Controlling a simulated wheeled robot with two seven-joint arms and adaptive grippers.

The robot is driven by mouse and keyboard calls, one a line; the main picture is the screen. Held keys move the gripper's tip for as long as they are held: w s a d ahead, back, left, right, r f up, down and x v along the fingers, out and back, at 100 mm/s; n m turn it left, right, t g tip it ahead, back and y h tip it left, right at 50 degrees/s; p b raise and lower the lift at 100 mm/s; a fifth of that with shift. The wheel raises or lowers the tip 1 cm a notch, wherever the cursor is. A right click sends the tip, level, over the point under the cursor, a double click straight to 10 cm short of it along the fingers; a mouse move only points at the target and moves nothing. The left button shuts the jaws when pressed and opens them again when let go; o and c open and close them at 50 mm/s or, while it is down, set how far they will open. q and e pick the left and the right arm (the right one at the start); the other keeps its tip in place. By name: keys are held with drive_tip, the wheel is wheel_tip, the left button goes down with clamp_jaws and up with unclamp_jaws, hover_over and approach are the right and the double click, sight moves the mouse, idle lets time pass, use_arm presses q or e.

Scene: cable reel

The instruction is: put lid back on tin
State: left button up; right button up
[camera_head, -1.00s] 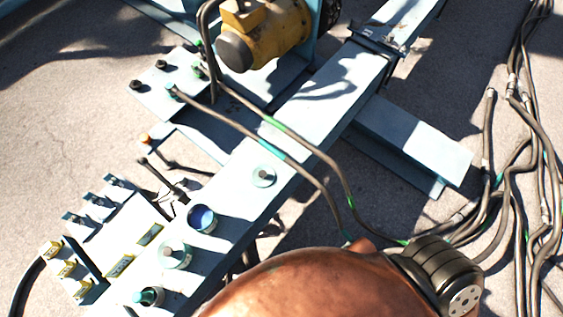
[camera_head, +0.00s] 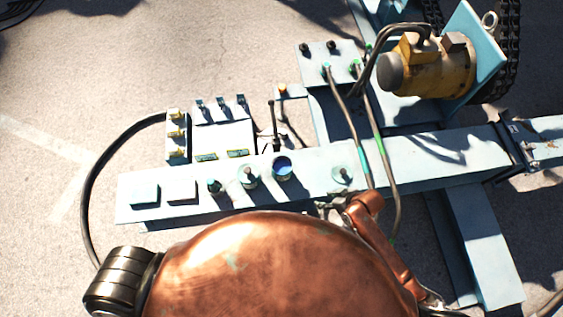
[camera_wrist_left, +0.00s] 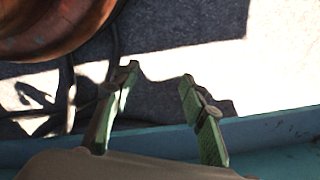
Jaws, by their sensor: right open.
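An open round tin (camera_head: 282,172) with a dark blue inside stands on the pale blue beam (camera_head: 425,152). A flat pale disc with a small knob (camera_head: 341,175), which looks like the lid, lies on the beam to the right of the tin, apart from it. My right gripper (camera_head: 328,207) shows small and partly hidden at the beam's near edge, below the disc; it is open and nothing shows in it. My left gripper (camera_wrist_left: 158,78) is open and empty in the left wrist view, over the ground beside a blue edge; neither tin nor disc shows there.
Left of the tin stand a pale round container (camera_head: 248,177) and a small dark-topped bottle (camera_head: 214,187). Behind are a panel with yellow fittings (camera_head: 176,133), hoses (camera_head: 352,125) and a yellow motor (camera_head: 435,66). Two square pads (camera_head: 145,194) lie at the beam's left end.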

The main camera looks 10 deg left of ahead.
drive_tip(key=w+r+n+p, duration=0.1)
drive_tip(key=w+r+n, duration=0.15)
drive_tip(key=r, duration=0.25)
drive_tip(key=h, duration=0.1)
approach(343, 172)
drive_tip(key=w, duration=0.2)
use_arm(q)
drive_tip(key=s+f, duration=0.4)
drive_tip(key=s, duration=0.4)
drive_tip(key=s+a+f, duration=0.1)
drive_tip(key=s+f, duration=0.4)
drive_tip(key=s, duration=0.3)
drive_tip(key=shift+s+g, duration=0.25)
drive_tip(key=shift+g, duration=0.05)
use_arm(e)
drive_tip(key=shift+s+a+f+n, duration=0.15)
drive_tip(key=shift+s+a+n, duration=0.05)
drive_tip(key=shift+a+n, duration=0.1)
use_arm(q)
drive_tip(key=shift+a, duration=0.1)
drive_tip(key=shift+s+f, duration=0.1)
drive_tip(key=shift+f, duration=0.2)
use_arm(e)
drive_tip(key=shift+x, duration=1.3)
drive_tip(key=shift+s, duration=0.1)
